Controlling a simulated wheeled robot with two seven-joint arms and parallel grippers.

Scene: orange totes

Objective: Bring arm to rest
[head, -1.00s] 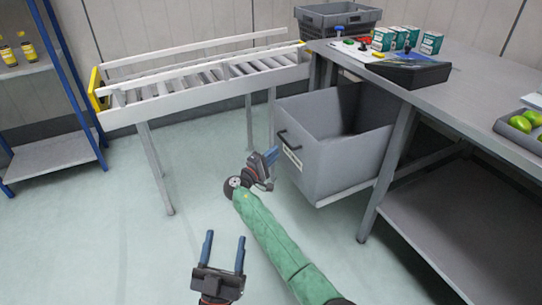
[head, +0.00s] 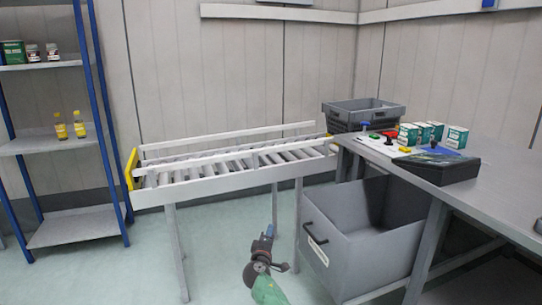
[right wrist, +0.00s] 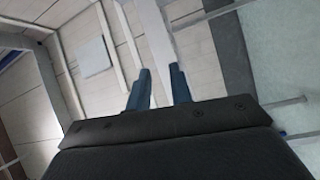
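My right gripper (head: 269,236) is low in the middle of the head view, at the end of my green arm, in front of the conveyor and left of the grey bin. In the right wrist view its two blue fingers (right wrist: 159,88) stand apart with nothing between them, so it is open and empty. Wall panels and pale rails show beyond the fingers. My left gripper is outside the head view now.
A roller conveyor (head: 233,178) stands behind my right gripper. A blue-posted shelf (head: 61,143) stands at left. The floor between shelf and conveyor is clear.

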